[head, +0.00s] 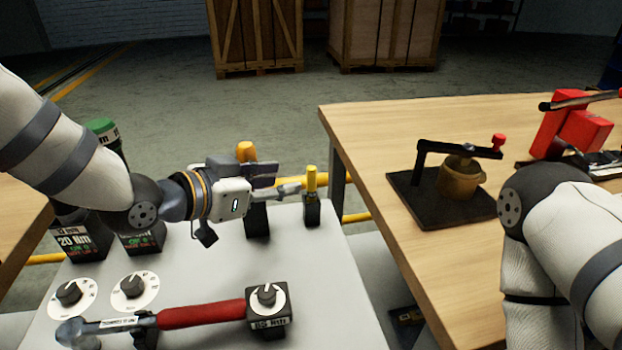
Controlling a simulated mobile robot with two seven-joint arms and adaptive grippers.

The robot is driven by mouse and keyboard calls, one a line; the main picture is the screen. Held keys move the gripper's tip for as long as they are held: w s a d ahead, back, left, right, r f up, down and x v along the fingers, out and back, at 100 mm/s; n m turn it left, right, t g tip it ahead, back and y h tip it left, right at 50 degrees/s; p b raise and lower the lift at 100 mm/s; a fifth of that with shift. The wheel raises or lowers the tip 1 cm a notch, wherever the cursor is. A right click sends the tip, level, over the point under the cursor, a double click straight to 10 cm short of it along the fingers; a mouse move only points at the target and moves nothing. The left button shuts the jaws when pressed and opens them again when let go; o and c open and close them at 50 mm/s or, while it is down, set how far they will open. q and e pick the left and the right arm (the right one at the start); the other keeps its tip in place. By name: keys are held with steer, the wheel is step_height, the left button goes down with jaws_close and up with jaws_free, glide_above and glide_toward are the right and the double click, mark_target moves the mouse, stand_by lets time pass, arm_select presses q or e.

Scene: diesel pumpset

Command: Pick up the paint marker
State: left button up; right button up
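The paint marker (312,180) is yellow and stands upright in a small black holder (312,212) on the right part of the light grey tabletop. My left gripper (288,188) reaches in from the left at about the marker's height, its fingertips just left of the marker in the picture. I cannot tell whether they touch it, or how far apart the fingers are. My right arm shows at the right edge, but its gripper is out of view.
An orange-capped item (246,151) stands in a black holder (257,222) behind my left gripper. A red-handled tool (200,314), dials and labelled black blocks occupy the grey top. A wooden table (375,140) at right carries a brass pot (460,182) on a black stand.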

mark_target(308, 181)
arm_select(q)
steer(key=x, duration=0.4)
steer(key=f+b+x, duration=0.1)
steer(key=x, duration=0.4)
steer(key=shift+s, duration=0.2)
steer(key=shift+w+d, duration=0.2)
steer(key=shift+r, duration=0.15)
arm_select(e)
steer(key=shift+s+f+g, duration=0.4)
steer(key=shift+s+f, duration=0.65)
steer(key=shift+s, duration=0.15)
arm_select(q)
jaws_close()
